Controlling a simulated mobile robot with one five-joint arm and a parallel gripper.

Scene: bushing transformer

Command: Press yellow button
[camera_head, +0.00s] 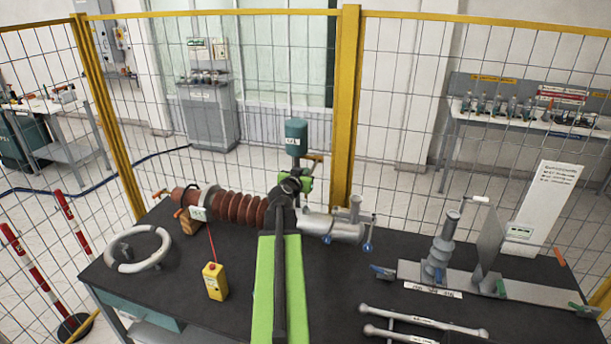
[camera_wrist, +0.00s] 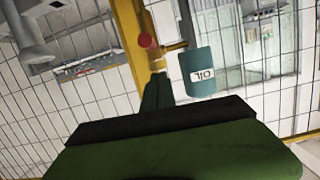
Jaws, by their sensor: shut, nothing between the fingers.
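A small yellow box (camera_head: 215,281) stands on the dark table, left of my green arm, with a thin red line rising from it. My gripper (camera_wrist: 157,92) is shut and empty in the wrist view, pointing toward the teal oil container and the fence. In the head view, my arm stretches forward over the table, and its end is near the ribbed brown bushing (camera_head: 240,208). The yellow box is not in the wrist view.
The teal oil container (camera_head: 296,137) also shows in the wrist view (camera_wrist: 203,73). A white ring (camera_head: 138,250) lies at the left. Grey metal fittings (camera_head: 345,222) stand right of my arm. A yellow-framed mesh fence (camera_head: 346,110) closes the back. Bare table surrounds the yellow box.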

